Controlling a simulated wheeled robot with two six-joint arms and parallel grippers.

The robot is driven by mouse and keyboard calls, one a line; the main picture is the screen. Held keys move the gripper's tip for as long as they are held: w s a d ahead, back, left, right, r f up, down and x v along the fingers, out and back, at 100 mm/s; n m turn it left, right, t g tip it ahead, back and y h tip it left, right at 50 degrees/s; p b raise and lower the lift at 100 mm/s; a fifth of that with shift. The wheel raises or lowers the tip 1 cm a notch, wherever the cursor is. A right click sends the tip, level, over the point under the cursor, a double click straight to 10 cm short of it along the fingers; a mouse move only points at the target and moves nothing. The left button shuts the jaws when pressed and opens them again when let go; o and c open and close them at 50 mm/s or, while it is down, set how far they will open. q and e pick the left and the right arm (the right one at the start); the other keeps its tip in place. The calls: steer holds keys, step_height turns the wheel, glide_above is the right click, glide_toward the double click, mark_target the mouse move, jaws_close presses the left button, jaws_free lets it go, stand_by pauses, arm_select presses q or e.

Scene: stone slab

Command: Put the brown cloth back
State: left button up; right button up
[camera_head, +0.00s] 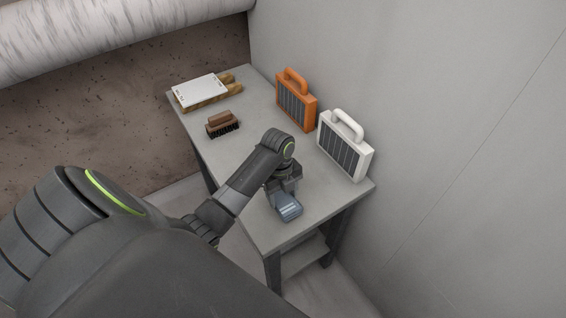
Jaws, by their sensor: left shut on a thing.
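My left gripper (284,190) is over the near part of the grey table (235,158), pointing down. It is shut on a small blue-grey object (288,208) with a paler band, which looks like a folded cloth or pad. I cannot tell whether this object touches the table top. I see no clearly brown cloth in this view. My right gripper is out of view.
An orange case with a handle (294,104) and a white one (345,147) stand along the wall side. A brown brush with dark bristles (222,123) and a white board on wooden blocks (201,89) are farther back. The table's near right corner is clear.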

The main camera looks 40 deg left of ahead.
mark_target(282, 198)
arm_select(q)
steer(key=shift+s+f, duration=0.15)
steer(key=shift+f, duration=1.6)
steer(key=o, duration=0.9)
steer(key=shift+f, duration=0.1)
steer(key=r, duration=0.4)
steer(key=a+r, duration=0.1)
steer(key=r, duration=0.7)
steer(key=shift+w+a+r, duration=0.1)
steer(key=shift+w+a, duration=0.1)
steer(key=shift+w, duration=0.2)
